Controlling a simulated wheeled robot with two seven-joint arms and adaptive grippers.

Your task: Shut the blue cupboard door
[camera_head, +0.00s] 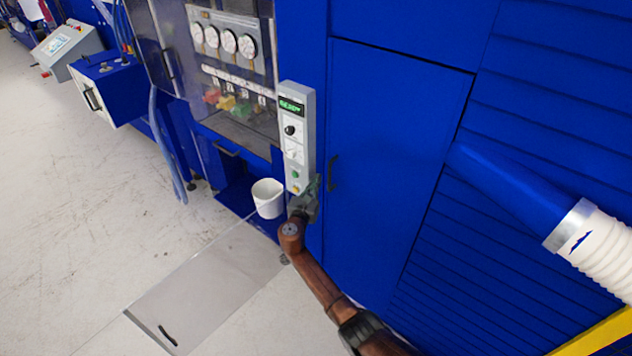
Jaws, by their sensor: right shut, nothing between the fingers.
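The blue cupboard door (395,150) is the tall flat panel right of centre. It has a black handle (333,172) on its left edge and dark gaps along its top and right edges. It looks flush or nearly flush with the frame; I cannot tell whether it is fully shut. My right gripper (310,190) is shut and empty, just left of the handle and below the grey control box. I cannot tell whether it touches the door. My left gripper is not in view.
A grey control box (297,140) stands left of the door. A pale panel with a handle (205,285) extends out over the floor, near a white bucket (268,199). A blue duct with a white hose (600,255) sticks out at right. Open floor lies left.

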